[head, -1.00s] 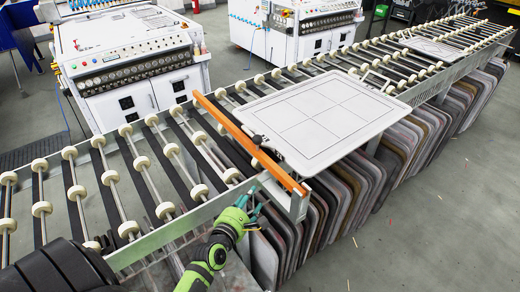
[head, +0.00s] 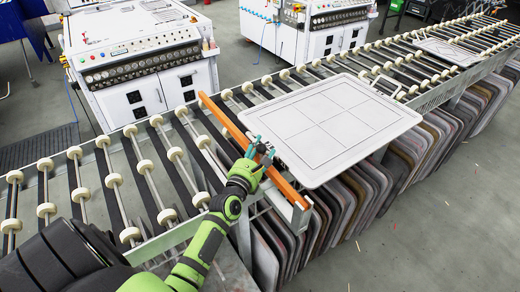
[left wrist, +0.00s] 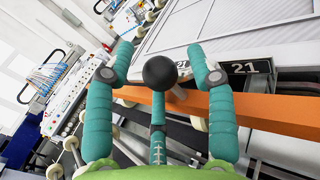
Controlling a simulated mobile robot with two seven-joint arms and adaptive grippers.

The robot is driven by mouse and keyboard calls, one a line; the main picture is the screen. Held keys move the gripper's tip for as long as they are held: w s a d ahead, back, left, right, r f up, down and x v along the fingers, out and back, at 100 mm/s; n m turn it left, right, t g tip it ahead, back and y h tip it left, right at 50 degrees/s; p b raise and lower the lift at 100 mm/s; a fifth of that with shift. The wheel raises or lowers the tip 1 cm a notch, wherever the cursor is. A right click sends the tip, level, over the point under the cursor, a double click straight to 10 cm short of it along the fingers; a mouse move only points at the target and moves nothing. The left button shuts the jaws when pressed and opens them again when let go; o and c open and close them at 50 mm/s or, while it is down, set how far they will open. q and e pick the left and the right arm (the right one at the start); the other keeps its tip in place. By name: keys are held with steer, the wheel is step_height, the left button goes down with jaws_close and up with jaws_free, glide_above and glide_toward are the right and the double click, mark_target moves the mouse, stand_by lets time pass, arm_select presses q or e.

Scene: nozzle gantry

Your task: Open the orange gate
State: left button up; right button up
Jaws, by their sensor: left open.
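The orange gate (head: 228,124) is a long straight bar lying across the roller conveyor, along the left end of a white panel (head: 335,125). In the left wrist view the orange bar (left wrist: 270,113) runs behind my fingers. A round black knob (left wrist: 160,72) on a short stem shows there, between my fingertips. My left gripper (head: 261,150) is over the bar near its middle, and it hides most of the knob in the head view. Its teal fingers (left wrist: 160,56) are open, spread on either side of the knob and not closed on it. My right gripper is not in view.
The conveyor's white rollers (head: 115,178) extend left of the gate. Several panels (head: 360,190) hang under the conveyor on the right. A white machine (head: 145,60) stands behind. A black plate marked 21 (left wrist: 246,69) sits beyond the bar.

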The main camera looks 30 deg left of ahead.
arm_select(q)
steer(key=shift+s+r, duration=0.1)
steer(key=shift+s, duration=0.05)
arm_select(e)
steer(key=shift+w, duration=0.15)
arm_select(q)
jaws_close()
steer(key=shift+r, duration=0.1)
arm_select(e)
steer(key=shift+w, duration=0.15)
arm_select(q)
steer(key=shift+r, duration=0.15)
